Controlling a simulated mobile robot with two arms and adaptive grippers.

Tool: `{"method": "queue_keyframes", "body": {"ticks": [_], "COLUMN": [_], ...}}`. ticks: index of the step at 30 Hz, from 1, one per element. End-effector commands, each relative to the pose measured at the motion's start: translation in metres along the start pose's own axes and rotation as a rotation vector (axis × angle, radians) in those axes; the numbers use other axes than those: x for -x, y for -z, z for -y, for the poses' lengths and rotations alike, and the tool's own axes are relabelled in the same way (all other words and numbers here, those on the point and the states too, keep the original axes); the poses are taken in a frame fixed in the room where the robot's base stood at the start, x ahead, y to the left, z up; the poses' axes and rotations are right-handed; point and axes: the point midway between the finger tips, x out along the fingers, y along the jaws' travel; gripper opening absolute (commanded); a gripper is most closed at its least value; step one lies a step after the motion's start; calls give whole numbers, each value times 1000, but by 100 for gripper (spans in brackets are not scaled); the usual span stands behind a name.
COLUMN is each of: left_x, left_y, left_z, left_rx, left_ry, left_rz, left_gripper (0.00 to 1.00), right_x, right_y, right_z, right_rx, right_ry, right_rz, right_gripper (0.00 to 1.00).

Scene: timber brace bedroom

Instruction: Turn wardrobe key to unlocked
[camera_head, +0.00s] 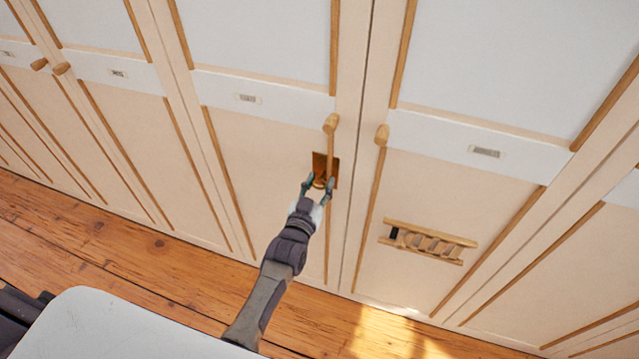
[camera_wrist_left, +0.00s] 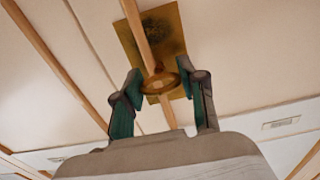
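The wardrobe key shows as a brass ring-shaped bow (camera_wrist_left: 160,82) in front of a brass lock plate (camera_wrist_left: 152,42) in the left wrist view. In the head view the lock plate (camera_head: 320,168) sits on the door left of the central seam, below a wooden knob. My left gripper (camera_head: 319,185) is at the key. Its fingers (camera_wrist_left: 160,85) are spread, one on each side of the ring. They look open, with very little room beside the ring; light contact cannot be ruled out. The key's shaft and keyhole are hidden. My right gripper is not in view.
A wooden strip crosses the lock plate, running down from the knob (camera_head: 331,123). Another knob (camera_head: 382,134) is on the neighbouring door, with a small wooden slatted piece (camera_head: 428,241) lower down. The wooden floor (camera_head: 120,255) in front is clear.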

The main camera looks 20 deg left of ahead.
Motion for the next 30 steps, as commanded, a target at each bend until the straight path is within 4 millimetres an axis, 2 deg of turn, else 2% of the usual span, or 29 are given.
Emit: {"method": "queue_keyframes", "body": {"ticks": [1, 5, 17, 30], "left_x": [0, 0, 0, 0], "left_y": [0, 0, 0, 0], "left_z": [0, 0, 0, 0], "left_rx": [0, 0, 82, 451], "left_ry": [0, -1, -1, -1], "left_rz": [0, 0, 0, -1], "left_gripper": [27, 6, 6, 6], "right_x": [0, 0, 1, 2], "right_y": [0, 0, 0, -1], "right_z": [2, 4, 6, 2], "right_rx": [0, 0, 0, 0], "right_ry": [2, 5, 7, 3], "right_rz": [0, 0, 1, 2], "right_gripper": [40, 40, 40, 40]}}
